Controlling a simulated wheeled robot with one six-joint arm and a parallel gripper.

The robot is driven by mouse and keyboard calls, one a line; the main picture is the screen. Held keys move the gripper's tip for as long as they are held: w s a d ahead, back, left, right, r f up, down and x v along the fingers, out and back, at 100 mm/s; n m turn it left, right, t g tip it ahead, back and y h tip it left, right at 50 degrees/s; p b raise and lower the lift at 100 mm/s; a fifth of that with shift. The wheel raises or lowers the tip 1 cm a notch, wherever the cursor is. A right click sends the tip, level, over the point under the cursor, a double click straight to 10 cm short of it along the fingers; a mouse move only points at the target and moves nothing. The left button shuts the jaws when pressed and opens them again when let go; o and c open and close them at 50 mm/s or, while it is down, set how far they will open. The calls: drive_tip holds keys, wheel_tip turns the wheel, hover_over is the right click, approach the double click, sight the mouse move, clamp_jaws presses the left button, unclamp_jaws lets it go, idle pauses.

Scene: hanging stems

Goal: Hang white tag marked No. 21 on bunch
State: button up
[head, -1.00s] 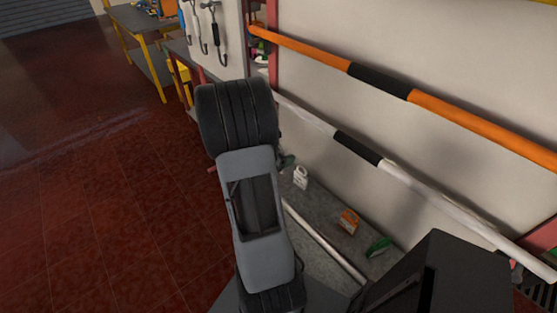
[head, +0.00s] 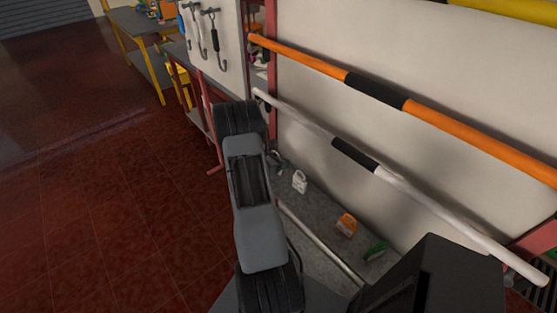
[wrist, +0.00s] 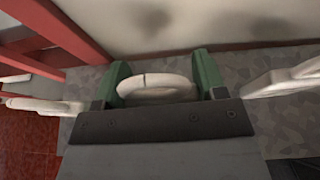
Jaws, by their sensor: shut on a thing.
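In the wrist view my gripper (wrist: 156,88) has two green fingers. They are shut on a white, rounded, ring-like piece, which I take for the white tag (wrist: 156,92). No number can be read on it, and the gripper's dark plate hides its lower part. In the head view my own arm mostly hides the gripper and the tag cannot be made out. I cannot make out a bunch in either view.
An orange pole (head: 455,122) and a white pole (head: 425,202), both with black bands, run along the pale wall. A white bottle (head: 299,183), an orange box (head: 346,223) and a green item (head: 376,250) sit on the grey shelf below. Red floor is open at left.

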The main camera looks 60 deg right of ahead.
drive_tip(key=shift+f, duration=0.3)
drive_tip(key=shift+f+b, duration=0.3)
drive_tip(key=shift+b, duration=0.1)
drive_tip(key=o, duration=1)
drive_tip(key=shift+r, duration=0.1)
drive_tip(key=shift+o, duration=0.2)
drive_tip(key=shift+r+p, duration=0.15)
drive_tip(key=shift+p, duration=0.5)
drive_tip(key=a+r+m+t+y+b, duration=0.1)
drive_tip(key=a+r+m+y, duration=0.2)
drive_tip(key=a, duration=0.9)
drive_tip(key=w+a+r+m+t+y+b, duration=0.1)
drive_tip(key=a+r+m+t+y, duration=0.1)
drive_tip(key=a+r+m, duration=0.3)
drive_tip(key=a+r+m+t+y+b, duration=0.1)
drive_tip(key=a+r+m+y, duration=0.2)
drive_tip(key=a+r, duration=0.7)
drive_tip(key=a+m, duration=0.1)
drive_tip(key=a, duration=0.7)
drive_tip(key=shift+w+a+y, duration=0.2)
drive_tip(key=shift+a+y, duration=0.1)
drive_tip(key=shift+a, duration=0.05)
drive_tip(key=shift+o, duration=0.5)
drive_tip(key=s+a+r+m+t+y, duration=0.1)
drive_tip(key=a+r+m+t+y, duration=0.1)
drive_tip(key=a, duration=0.7)
drive_tip(key=shift+s+r+m+t+y, duration=0.4)
drive_tip(key=shift+r+t+y, duration=0.5)
drive_tip(key=shift+y, duration=0.2)
